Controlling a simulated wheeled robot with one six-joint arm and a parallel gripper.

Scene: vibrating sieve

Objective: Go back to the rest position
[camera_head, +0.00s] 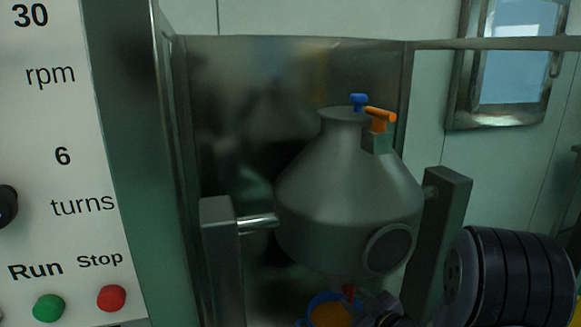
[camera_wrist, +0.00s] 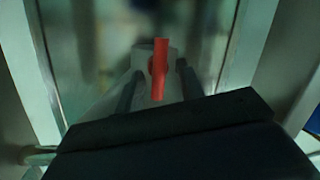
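My gripper (camera_wrist: 159,70) shows in the wrist view with its two dark fingers apart. A red handle (camera_wrist: 160,66) stands between the fingers, with a gap visible on each side. Part of a grey body shows behind it. In the head view, a small red part (camera_head: 348,291) sits under the metal vessel (camera_head: 345,195), and a dark part of my arm's end (camera_head: 385,312) is close to its right. The fingertips are not clear in the head view. My dark arm fills the lower right there.
The vessel hangs between two posts (camera_head: 219,255), with a blue knob (camera_head: 358,102) and an orange handle (camera_head: 380,117) on top. A blue bowl (camera_head: 311,318) with orange contents stands below. A control panel (camera_head: 75,130) with Run and Stop buttons is at left. Metal walls stand behind.

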